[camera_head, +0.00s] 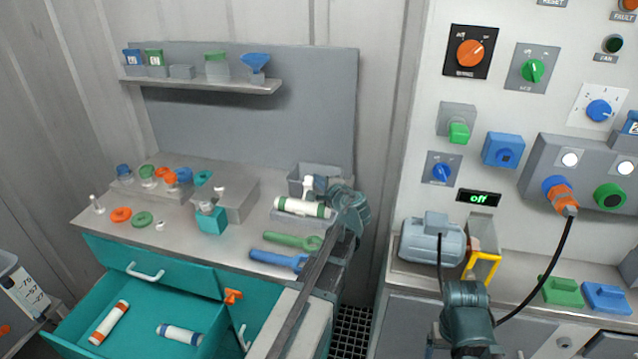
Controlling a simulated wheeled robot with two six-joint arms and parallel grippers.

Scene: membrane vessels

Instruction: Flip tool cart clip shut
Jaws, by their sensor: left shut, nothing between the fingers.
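The tool cart (235,258) has a grey top and teal drawers. At the right of its top, a white tube with green bands (301,207) lies in a low grey holder (290,221). A small white upright part (308,186), possibly the clip, stands just behind the tube. My left gripper (321,184) is shut and empty, close to the right of this white part. I cannot tell whether they touch. My left wrist hides the holder's right end. Teal parts of my right arm show at the bottom right, but its fingers cannot be made out.
Green (290,241) and blue (278,260) tools lie at the cart's front edge. The upper drawer (135,318) is open with two banded tubes in it. A grey bin (318,172) stands behind the holder. A grey motor (432,243) and a black cable (545,270) are at the right.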

